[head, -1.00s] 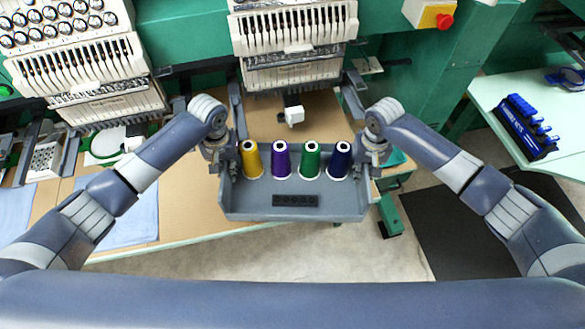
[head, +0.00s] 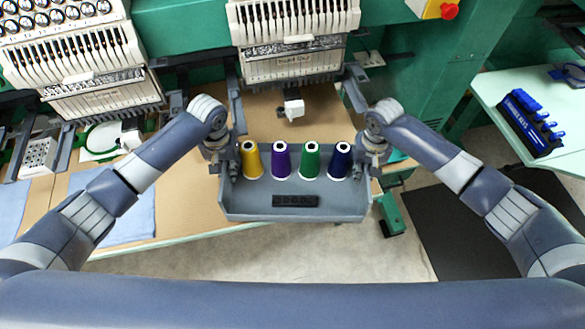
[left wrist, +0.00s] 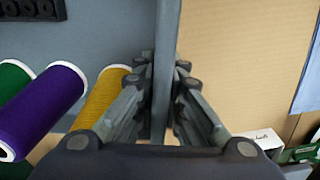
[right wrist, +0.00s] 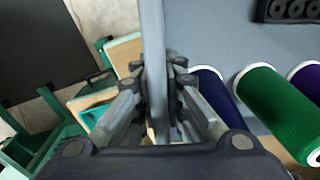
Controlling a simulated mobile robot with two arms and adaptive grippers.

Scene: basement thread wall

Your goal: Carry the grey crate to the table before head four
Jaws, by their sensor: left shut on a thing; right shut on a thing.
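The grey crate (head: 290,212) hangs between my two grippers in the head view, in front of a sewing head and over the table's front edge. It holds a yellow cone (head: 251,160), a purple cone (head: 281,160), a green cone (head: 310,161) and a dark blue cone (head: 339,161), all upright, and a black slotted block (head: 295,201). My left gripper (head: 222,162) is shut on the crate's left wall, which also shows in the left wrist view (left wrist: 163,60). My right gripper (head: 370,162) is shut on the right wall, also in the right wrist view (right wrist: 152,30).
The brown tabletop (head: 180,190) lies below and behind the crate, with blue cloth (head: 130,215) at left. Embroidery heads (head: 292,50) stand behind. At right, a pale table (head: 500,85) carries a blue rack (head: 532,122). A dark mat (head: 450,235) lies on the floor.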

